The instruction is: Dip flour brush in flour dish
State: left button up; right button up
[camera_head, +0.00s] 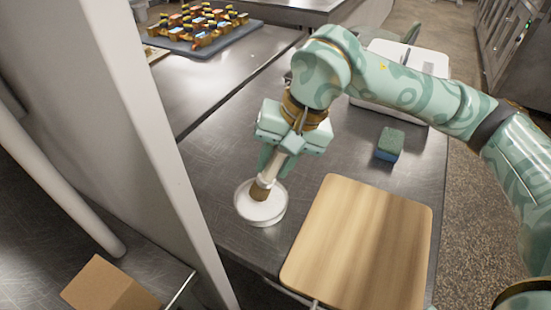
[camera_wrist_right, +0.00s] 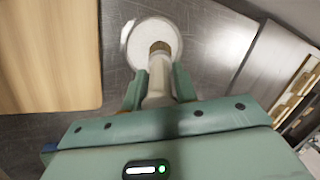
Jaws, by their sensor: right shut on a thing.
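My right gripper (camera_head: 273,161) is shut on the flour brush (camera_head: 260,190), which points down with its brown bristles over the flour dish. The flour dish (camera_head: 262,216) is a round white dish on the steel table. The bristles appear inside the dish's rim; whether they touch the flour I cannot tell. In the right wrist view the pale brush handle (camera_wrist_right: 157,80) sits between the two green fingers (camera_wrist_right: 157,88), and its bristles overlap the near part of the white dish (camera_wrist_right: 137,40). My left gripper is not in view.
A wooden board (camera_head: 360,245) lies right of the dish. A green and blue sponge (camera_head: 390,144) and a white bin (camera_head: 418,62) are farther back. A grey tray of small colourful items (camera_head: 200,28) stands at the back left. A white column (camera_head: 120,110) rises at left.

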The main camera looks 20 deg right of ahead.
pick_arm(q)
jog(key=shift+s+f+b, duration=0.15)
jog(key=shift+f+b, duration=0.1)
jog(key=shift+b, duration=0.05)
pick_arm(e)
jog(key=shift+f, duration=0.7)
dwell(1.1)
